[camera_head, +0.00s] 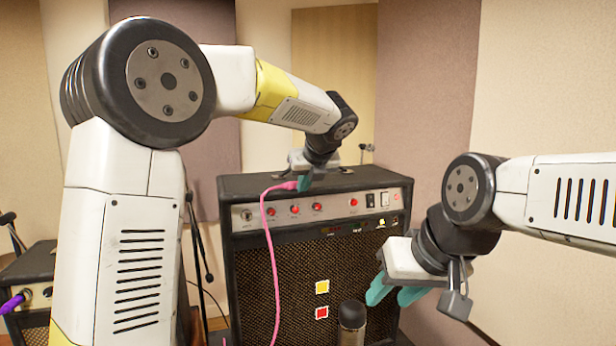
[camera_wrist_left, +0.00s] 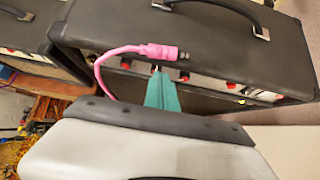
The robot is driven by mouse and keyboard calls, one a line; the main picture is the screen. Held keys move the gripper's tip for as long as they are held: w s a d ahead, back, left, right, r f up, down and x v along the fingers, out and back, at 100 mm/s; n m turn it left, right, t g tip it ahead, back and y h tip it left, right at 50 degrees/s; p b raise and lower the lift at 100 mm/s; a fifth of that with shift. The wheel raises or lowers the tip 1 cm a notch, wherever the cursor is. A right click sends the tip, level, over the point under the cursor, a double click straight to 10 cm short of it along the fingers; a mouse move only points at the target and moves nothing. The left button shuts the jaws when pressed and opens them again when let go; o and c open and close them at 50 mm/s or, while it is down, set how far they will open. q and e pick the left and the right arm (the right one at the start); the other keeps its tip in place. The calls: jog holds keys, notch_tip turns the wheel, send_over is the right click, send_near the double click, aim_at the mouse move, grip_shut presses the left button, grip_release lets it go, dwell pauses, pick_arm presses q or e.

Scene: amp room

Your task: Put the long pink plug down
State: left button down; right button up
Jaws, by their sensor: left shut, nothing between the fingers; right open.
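The long pink plug (camera_wrist_left: 150,51) lies on top of the amplifier (camera_wrist_left: 210,60), near its front edge, with its metal tip pointing right in the left wrist view. In the head view the pink plug (camera_head: 282,187) shows at the amp's top front edge, and its pink cable (camera_head: 272,265) hangs down the front. My left gripper (camera_head: 304,182) is shut and empty, just beside the plug at the amp's front edge; its teal fingers (camera_wrist_left: 162,92) are together. My right gripper (camera_head: 390,292) is open and empty, in front of the amp's lower right side.
The amplifier's front panel (camera_head: 325,207) has red knobs and switches. A dark cylindrical object (camera_head: 352,318) stands in front. A second amp (camera_head: 28,268) with a purple plug (camera_head: 12,303) is at the left.

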aim_at(297, 182)
pick_arm(q)
jog(key=shift+w+a, duration=0.25)
jog(key=shift+w, duration=0.4)
jog(key=shift+w+a, duration=0.2)
jog(key=shift+w, duration=0.45)
jog(key=w, duration=0.2)
jog(key=w+a, duration=0.1)
jog(key=w, duration=0.1)
jog(key=shift+a, duration=0.15)
jog(key=shift+s, duration=0.25)
jog(key=s+f+v, duration=0.1)
jog(key=v, duration=1.1)
jog(key=shift+s+d, duration=0.45)
jog(key=shift+s, duration=0.05)
pick_arm(e)
jog(key=shift+s+a, duration=0.1)
jog(key=shift+s, duration=0.95)
pick_arm(q)
jog(key=shift+f, duration=0.15)
